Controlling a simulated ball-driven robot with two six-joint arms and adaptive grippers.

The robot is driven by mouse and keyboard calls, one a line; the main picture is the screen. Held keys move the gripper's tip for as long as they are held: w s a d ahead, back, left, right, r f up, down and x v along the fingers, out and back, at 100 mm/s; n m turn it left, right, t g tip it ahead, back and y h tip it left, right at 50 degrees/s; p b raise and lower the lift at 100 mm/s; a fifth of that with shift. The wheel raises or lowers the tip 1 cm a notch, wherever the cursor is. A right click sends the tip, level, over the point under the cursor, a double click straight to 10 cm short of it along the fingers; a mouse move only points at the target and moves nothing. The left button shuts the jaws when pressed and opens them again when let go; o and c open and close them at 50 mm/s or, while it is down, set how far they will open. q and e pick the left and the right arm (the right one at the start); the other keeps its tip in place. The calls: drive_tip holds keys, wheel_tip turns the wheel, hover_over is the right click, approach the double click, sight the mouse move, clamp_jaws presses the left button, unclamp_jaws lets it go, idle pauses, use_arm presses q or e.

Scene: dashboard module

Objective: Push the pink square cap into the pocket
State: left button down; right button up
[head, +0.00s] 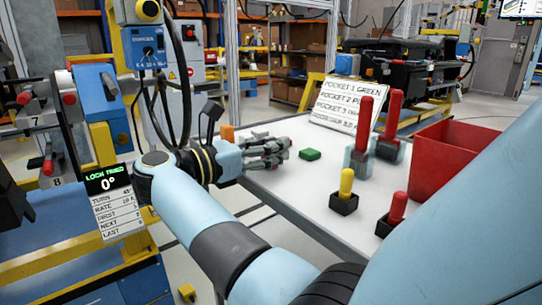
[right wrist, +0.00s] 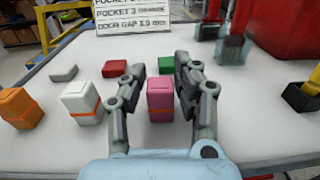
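The pink square cap (right wrist: 160,100) stands upright on the white table in the right wrist view. My right gripper (right wrist: 160,68) is open, with one finger on each side of the cap and a visible gap at least on the left. In the head view my right gripper (head: 288,148) is low over the table's left part, and the pink cap cannot be made out there. I cannot make out the pocket in either view. A sign (head: 345,103) lists pockets by colour, starting with pocket 1 green. My left gripper is not in view.
A green block (head: 309,155), an orange block (right wrist: 15,106), a white block with an orange band (right wrist: 82,102) and a red block (right wrist: 116,68) are on the table. Red-handled tools (head: 363,125), a yellow-handled one (head: 345,185) and a red bin (head: 440,158) stand at right.

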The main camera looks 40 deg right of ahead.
drive_tip(key=c, duration=0.5)
wheel_tip(320, 180, up, 10)
drive_tip(key=shift+a+r+p, duration=0.1)
drive_tip(key=shift+p, duration=0.2)
